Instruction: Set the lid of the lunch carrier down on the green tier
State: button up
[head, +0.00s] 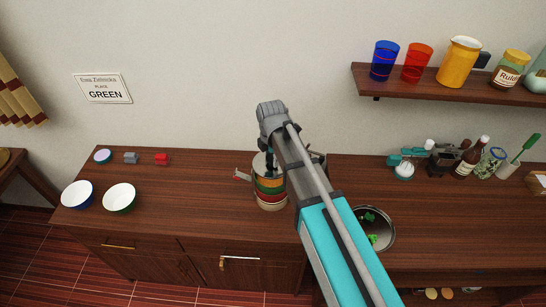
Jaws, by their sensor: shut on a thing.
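The lunch carrier (271,204) is a stack of coloured round tiers on the wooden counter, mid-picture. Cream, red, orange and green bands show, the green tier (270,190) among them. A pale metallic lid (260,163) is at the top of the stack, partly hidden by my gripper. My gripper (270,172) points down over the carrier and is shut on the lid. I cannot tell whether the lid touches the tier under it. My arm hides the carrier's right side.
A round tray (386,241) with green pieces lies right of my arm. Bottles (469,158) and jars stand far right, under a shelf (450,90) of cups.

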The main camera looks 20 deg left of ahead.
aim_at(272, 167)
jog(key=shift+f, duration=0.25)
jog(key=shift+f+b, duration=1.65)
jog(key=shift+b, duration=0.25)
jog(key=shift+f+b, duration=0.55)
jog(key=o, duration=1.2)
jog(key=shift+r, duration=0.2)
